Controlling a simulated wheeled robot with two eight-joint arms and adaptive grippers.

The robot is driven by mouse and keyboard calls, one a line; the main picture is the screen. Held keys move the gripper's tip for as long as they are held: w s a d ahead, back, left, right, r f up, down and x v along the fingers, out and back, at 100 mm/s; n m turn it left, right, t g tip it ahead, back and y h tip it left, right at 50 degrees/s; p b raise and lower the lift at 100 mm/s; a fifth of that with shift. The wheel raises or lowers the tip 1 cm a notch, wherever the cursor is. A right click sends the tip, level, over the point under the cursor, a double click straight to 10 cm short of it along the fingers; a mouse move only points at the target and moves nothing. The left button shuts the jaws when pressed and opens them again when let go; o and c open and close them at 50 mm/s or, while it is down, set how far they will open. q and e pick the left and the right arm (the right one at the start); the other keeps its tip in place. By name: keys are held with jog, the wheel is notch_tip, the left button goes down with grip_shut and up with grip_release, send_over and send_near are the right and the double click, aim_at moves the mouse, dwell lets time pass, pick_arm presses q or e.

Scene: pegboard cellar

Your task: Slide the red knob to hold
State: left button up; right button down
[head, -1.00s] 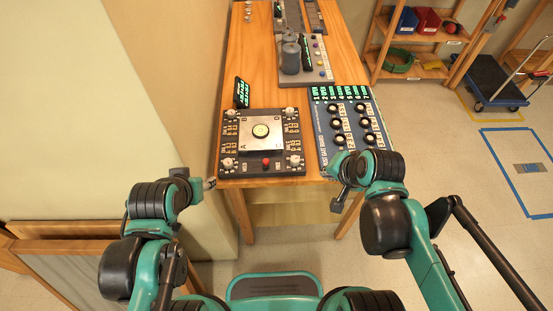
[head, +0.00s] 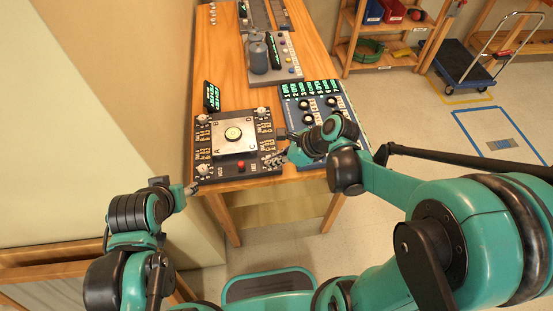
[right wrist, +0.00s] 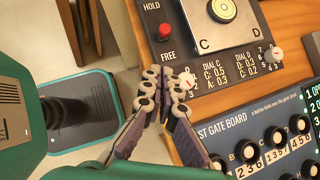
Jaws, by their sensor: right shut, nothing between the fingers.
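The red knob (head: 240,165) stands at the near edge of the dark panel (head: 203,162) with a silver plate and round level. In the right wrist view the red knob (right wrist: 165,31) is between the printed HOLD and FREE labels, closer to FREE. My right gripper (head: 275,160) is shut and empty, over the panel's near right corner, to the right of the knob and apart from it. Its fingertips (right wrist: 168,85) show close to a white corner dial (right wrist: 187,80); contact cannot be told. My left gripper (head: 192,188) is off the table's near left corner, too small to read.
A blue gate board (head: 290,98) with black knobs lies right of the panel, partly under my right arm. A small lit display (head: 212,97) stands behind the panel. A grey device (head: 290,72) stands farther back. The wall is close on the left.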

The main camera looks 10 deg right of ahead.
aim_at(243, 167)
jog(key=b+x, duration=0.2)
jog(key=x, duration=0.4)
jog(key=shift+f, duration=0.15)
jog(key=shift+w+a, duration=0.25)
jog(key=shift+a, duration=0.25)
jog(key=shift+w+a, duration=0.3)
jog(key=shift+a, duration=0.2)
jog(key=shift+w+a+b, duration=0.3)
jog(key=shift+a+b, duration=0.05)
jog(key=shift+a, duration=0.2)
jog(key=shift+a, duration=0.15)
jog(key=a, duration=0.3)
jog(key=shift+a+f, duration=0.1)
jog(key=shift+a, duration=0.25)
jog(key=shift+d, duration=0.2)
